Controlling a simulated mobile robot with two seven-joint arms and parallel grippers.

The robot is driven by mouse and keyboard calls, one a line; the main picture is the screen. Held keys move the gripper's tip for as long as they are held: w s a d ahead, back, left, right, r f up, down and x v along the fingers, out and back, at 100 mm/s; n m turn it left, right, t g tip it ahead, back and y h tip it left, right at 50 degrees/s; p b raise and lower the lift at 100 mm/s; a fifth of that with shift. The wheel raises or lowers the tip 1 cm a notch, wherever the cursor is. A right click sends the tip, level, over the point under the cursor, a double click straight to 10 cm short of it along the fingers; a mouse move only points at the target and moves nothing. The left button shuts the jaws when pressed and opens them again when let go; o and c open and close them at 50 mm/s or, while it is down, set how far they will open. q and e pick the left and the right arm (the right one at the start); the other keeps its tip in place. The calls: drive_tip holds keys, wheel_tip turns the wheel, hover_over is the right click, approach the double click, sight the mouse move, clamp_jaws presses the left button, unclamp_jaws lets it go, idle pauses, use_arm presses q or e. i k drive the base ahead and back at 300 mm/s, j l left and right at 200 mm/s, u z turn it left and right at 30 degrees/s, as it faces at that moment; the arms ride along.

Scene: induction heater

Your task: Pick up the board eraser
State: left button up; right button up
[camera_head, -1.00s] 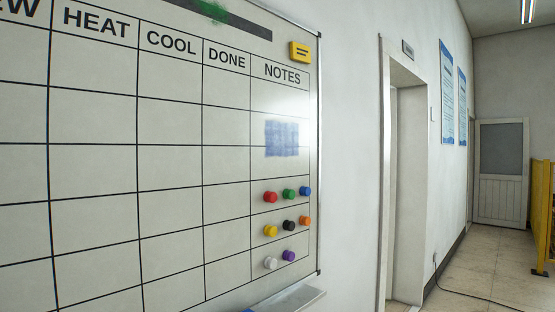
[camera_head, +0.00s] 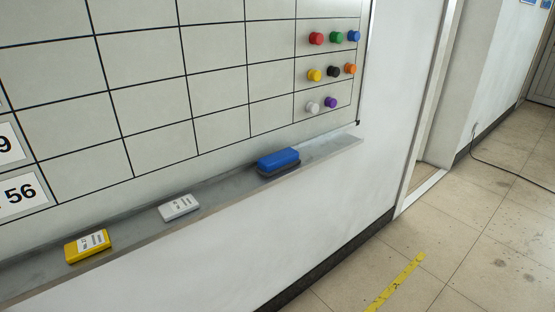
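The board eraser (camera_head: 278,160) has a blue top and a dark grey underside. It lies on the grey tray (camera_head: 335,146) under the whiteboard, toward the tray's right end. Nothing covers it. Neither of my grippers shows in the head view.
A white labelled block (camera_head: 179,208) and a yellow labelled block (camera_head: 87,246) lie on the tray left of the eraser. Several coloured magnets (camera_head: 333,71) sit on the whiteboard (camera_head: 225,90) above. Open floor (camera_head: 460,230) with a yellow line (camera_head: 396,281) and a cable (camera_head: 505,167) is at right.

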sight(268, 165)
drive_tip(key=i+l+u, duration=0.3)
drive_tip(key=u, duration=0.15)
drive_tip(key=i+l+u, duration=0.5)
drive_tip(key=k+j, duration=0.1)
